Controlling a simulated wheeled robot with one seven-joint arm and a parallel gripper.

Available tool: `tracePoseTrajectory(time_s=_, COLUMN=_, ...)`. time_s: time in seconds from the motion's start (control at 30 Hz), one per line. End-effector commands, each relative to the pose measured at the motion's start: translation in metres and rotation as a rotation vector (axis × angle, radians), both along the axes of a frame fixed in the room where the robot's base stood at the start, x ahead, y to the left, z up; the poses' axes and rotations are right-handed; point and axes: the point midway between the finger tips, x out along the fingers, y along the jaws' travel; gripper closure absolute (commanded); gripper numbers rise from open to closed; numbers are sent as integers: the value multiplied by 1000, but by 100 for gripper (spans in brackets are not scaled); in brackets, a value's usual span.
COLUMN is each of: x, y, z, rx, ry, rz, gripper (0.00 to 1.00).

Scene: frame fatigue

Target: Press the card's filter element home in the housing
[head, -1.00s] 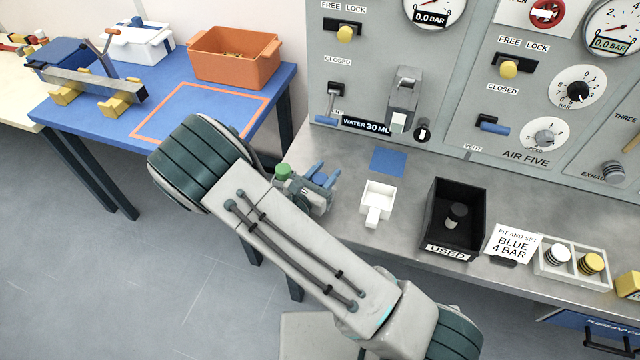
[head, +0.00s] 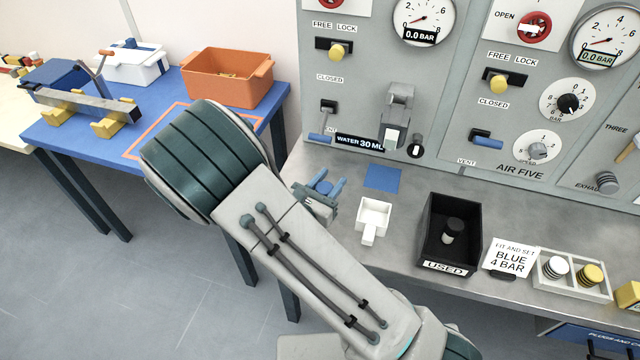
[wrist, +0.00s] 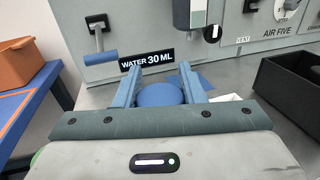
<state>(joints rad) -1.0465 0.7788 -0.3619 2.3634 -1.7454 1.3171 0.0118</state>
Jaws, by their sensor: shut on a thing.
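The card (head: 510,258) stands on the bench and reads "FIT AND SET BLUE 4 BAR". My gripper (head: 328,190) is shut on a round blue filter element (wrist: 160,95), which sits between the fingers in the wrist view. In the head view the element (head: 321,187) is small and partly hidden by my gripper. A grey housing (head: 398,105) with a pale window hangs on the panel, to the right of and above my gripper. The element is apart from the housing. The housing's lower part (wrist: 196,15) shows at the top of the wrist view.
A blue square (head: 383,177) and a white handled tray (head: 373,218) lie right of my gripper. A black USED bin (head: 430,240) holds a dark element. A white rack (head: 590,285) holds white and yellow elements. A blue-handled lever (head: 318,138) is left of the WATER label.

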Motion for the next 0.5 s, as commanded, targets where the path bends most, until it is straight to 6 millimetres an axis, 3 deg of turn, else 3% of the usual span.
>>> tracePoseTrajectory(time_s=0.37, x=-46, y=-45, z=44, rx=-3, ry=2, rz=0, gripper=86)
tracePoseTrajectory(time_s=0.5, x=-45, y=-44, z=46, rx=-5, ry=1, rz=1, gripper=86)
